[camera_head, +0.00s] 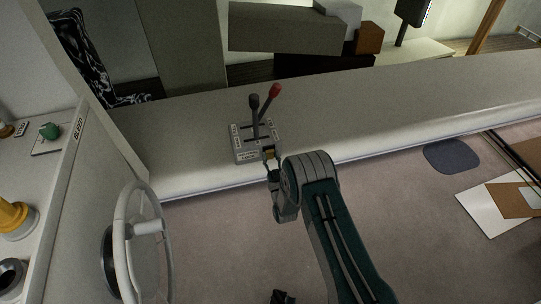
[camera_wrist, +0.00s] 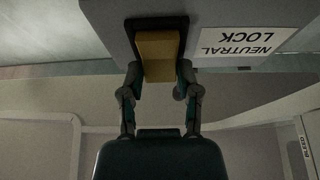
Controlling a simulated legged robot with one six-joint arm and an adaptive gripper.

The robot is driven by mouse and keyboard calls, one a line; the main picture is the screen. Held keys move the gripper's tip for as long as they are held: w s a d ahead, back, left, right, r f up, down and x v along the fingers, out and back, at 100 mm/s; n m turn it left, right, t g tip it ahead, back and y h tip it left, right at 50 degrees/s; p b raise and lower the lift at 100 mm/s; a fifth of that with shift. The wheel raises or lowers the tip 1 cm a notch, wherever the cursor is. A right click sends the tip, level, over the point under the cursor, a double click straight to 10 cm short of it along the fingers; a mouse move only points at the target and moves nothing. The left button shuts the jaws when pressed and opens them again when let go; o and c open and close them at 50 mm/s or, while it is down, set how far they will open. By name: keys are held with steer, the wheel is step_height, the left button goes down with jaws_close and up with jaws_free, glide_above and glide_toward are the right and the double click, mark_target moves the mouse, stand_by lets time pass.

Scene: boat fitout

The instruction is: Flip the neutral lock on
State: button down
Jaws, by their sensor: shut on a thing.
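The neutral lock is a yellow tab (camera_wrist: 158,58) on the underside or front edge of the grey control box (camera_wrist: 105,20), beside a white label reading NEUTRAL LOCK (camera_wrist: 240,40), upside down in the wrist view. My gripper (camera_wrist: 159,85) has its two fingers on either side of the tab and is shut on it. In the head view my gripper (camera_head: 271,168) reaches the near right corner of the control box (camera_head: 246,152), where a bit of yellow shows. Two levers stand on the box, one with a black knob (camera_head: 254,101) and one with a red knob (camera_head: 275,90).
The box sits on a long pale ledge (camera_head: 370,110). A white wheel (camera_head: 142,226) stands at the left, by a panel with a green knob (camera_head: 48,131) and a yellow knob (camera_head: 14,217). A clipboard (camera_head: 503,205) lies on the floor at the right.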

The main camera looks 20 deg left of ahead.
steer(key=shift+t, duration=0.3)
steer(key=shift+c, duration=1.6)
jaws_free()
steer(key=shift+f, duration=0.1)
steer(key=v, duration=0.7)
steer(key=shift+s+y, duration=0.2)
steer(key=shift+y, duration=0.1)
steer(key=shift+d+f, duration=0.1)
steer(key=shift+f, duration=0.05)
